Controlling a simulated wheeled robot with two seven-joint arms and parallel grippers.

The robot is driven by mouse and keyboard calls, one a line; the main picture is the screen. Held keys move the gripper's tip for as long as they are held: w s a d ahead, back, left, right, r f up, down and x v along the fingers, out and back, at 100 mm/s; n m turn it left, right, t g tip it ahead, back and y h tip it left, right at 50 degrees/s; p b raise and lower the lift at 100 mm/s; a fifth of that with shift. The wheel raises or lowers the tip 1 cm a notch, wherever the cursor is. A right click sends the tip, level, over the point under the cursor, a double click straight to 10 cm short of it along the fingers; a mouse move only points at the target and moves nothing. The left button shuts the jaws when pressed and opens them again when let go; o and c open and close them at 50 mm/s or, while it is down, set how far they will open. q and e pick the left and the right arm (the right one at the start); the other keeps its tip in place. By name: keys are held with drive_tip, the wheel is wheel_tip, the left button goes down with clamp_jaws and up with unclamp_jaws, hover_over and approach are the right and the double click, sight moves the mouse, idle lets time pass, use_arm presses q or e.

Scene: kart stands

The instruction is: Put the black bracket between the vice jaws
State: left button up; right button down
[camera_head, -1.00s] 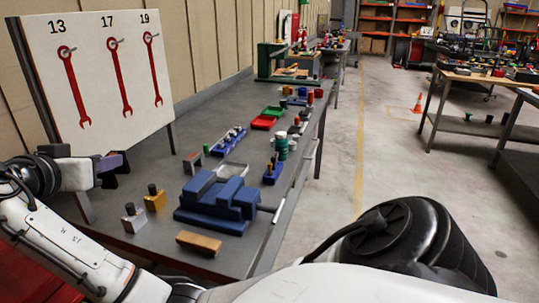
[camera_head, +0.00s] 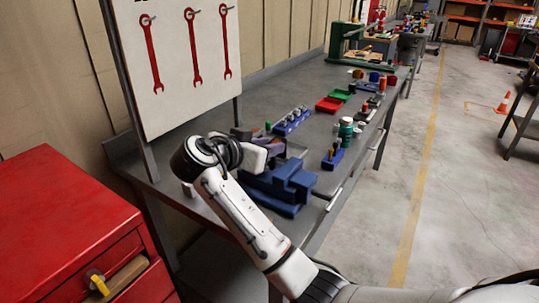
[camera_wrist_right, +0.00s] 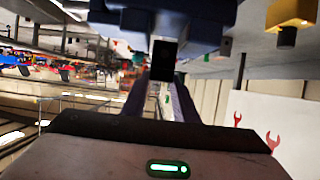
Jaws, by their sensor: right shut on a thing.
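The blue vice (camera_head: 290,185) stands on the grey bench, partly behind my right arm. My right gripper (camera_head: 274,147) is over the vice's far left side in the head view. In the right wrist view the gripper (camera_wrist_right: 166,88) is shut on the black bracket (camera_wrist_right: 163,60), which shows as a dark block between the fingertips. The vice (camera_wrist_right: 150,22) fills the top of that view, close to the bracket. The bracket looks near the jaws, but I cannot tell whether it is between them. In the head view the bracket is hard to make out. My left gripper is not in view.
A blue holder (camera_head: 333,159) and a green bottle (camera_head: 346,130) stand right of the vice. A blue rack (camera_head: 291,121) and red tray (camera_head: 329,104) lie beyond. A wrench board (camera_head: 180,60) rises behind. A red cabinet (camera_head: 60,225) is at left. A yellow block (camera_wrist_right: 290,14) shows in the wrist view.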

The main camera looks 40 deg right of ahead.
wheel_tip(320, 180, down, 3)
drive_tip(key=shift+r, duration=0.2)
drive_tip(key=shift+f, duration=0.2)
drive_tip(key=c, duration=1.4)
unclamp_jaws()
drive_tip(key=shift+r, duration=0.1)
